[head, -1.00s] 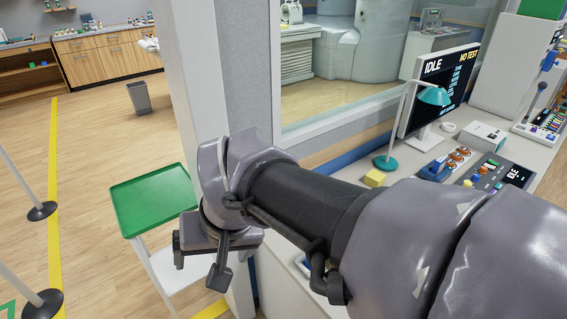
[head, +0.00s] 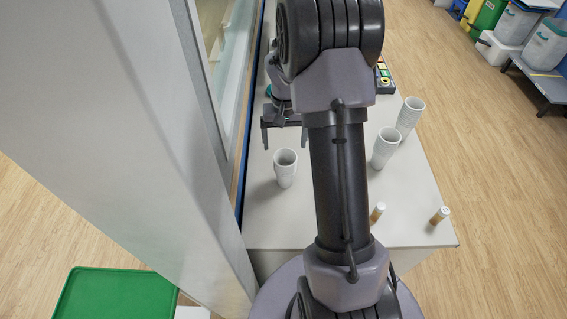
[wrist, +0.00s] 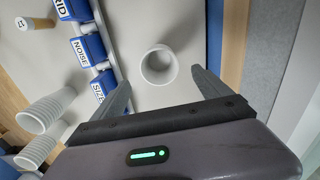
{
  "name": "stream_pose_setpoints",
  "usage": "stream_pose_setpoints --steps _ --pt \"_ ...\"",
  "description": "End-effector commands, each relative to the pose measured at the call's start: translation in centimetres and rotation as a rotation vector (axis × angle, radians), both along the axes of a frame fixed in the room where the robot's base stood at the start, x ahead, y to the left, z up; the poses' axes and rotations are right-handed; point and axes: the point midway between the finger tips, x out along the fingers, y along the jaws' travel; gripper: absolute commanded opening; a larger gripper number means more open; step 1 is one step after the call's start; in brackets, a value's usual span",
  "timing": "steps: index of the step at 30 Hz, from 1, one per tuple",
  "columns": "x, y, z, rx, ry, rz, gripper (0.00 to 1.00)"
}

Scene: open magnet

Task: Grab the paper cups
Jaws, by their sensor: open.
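A white paper cup or cup stack (head: 285,168) stands upright on the white counter (head: 300,215), near the wall side. Two more white ribbed stacks stand to the right, a nearer one (head: 386,149) and a farther one (head: 409,115). My gripper (head: 284,138) is open, with its fingers apart, just behind the single left cup. In the wrist view that cup's round open mouth (wrist: 159,66) shows ahead, between my open fingertips (wrist: 161,78), with nothing gripped. The other two stacks show at that view's left edge, an upper one (wrist: 46,108) and a lower one (wrist: 38,150).
Two small amber tubes with pale caps (head: 377,212) (head: 439,215) stand near the counter's front edge. Blue labelled blocks (wrist: 88,47) sit along a rail. A pillar (head: 120,110) rises at left, with a green tray (head: 110,297) below it. My arm hides mid-counter.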

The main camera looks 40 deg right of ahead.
Motion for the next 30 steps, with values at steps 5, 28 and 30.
stream_pose_setpoints --steps 5,28,30 --pt "-0.1 0.1 -6.1 0.002 0.003 0.001 0.88" --pt "-0.2 0.0 -14.4 0.0 0.0 0.001 0.84" --pt "-0.2 0.0 -14.4 0.0 0.0 0.001 0.7"
